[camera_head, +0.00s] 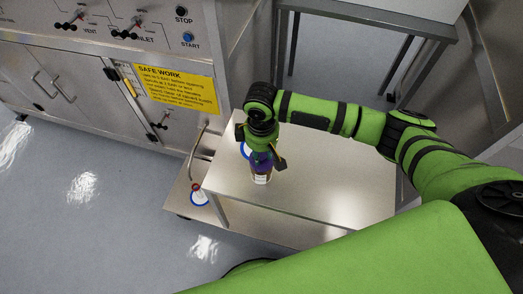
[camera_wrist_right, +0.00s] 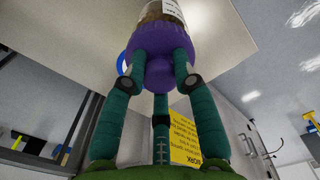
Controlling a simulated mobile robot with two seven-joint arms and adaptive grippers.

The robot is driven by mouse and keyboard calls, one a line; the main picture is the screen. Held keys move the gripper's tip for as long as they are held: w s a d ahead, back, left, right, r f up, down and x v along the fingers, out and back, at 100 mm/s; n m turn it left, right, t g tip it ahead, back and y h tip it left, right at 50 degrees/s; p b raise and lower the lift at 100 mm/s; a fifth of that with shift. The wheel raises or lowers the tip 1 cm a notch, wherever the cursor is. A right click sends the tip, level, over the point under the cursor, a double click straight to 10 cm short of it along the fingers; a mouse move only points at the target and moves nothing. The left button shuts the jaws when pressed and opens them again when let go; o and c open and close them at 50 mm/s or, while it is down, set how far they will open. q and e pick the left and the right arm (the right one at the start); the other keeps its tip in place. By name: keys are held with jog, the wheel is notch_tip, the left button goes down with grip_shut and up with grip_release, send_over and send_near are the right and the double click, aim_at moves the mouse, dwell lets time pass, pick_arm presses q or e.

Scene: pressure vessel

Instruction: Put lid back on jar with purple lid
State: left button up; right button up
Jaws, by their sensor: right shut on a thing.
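The jar (camera_head: 261,178) stands on the small metal table. Its clear body holds brown contents, and it carries a white label. The purple lid (camera_head: 262,160) is at the top of the jar. My right gripper (camera_head: 262,150) is above the table with its fingers around the lid. In the right wrist view the gripper (camera_wrist_right: 161,80) is shut on the purple lid (camera_wrist_right: 160,48), and the jar body (camera_wrist_right: 163,10) shows directly beyond it. The lid looks against the jar; I cannot tell whether it is fully seated. My left gripper is not in view.
A blue-rimmed thing (camera_head: 244,150) lies on the table (camera_head: 335,180) beside the jar, partly hidden by my gripper. Another blue-and-white object (camera_head: 199,196) is on the lower shelf. The cabinet with the yellow sign (camera_head: 177,91) stands behind left. The table's right part is clear.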

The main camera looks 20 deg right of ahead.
jog(key=o, duration=1.4)
jog(key=shift+r, duration=0.15)
notch_tip(320, 180, up, 2)
jog(key=p, duration=0.3)
jog(key=shift+r, duration=0.25)
jog(key=shift+r+p, duration=0.9)
jog(key=shift+r, duration=1.2)
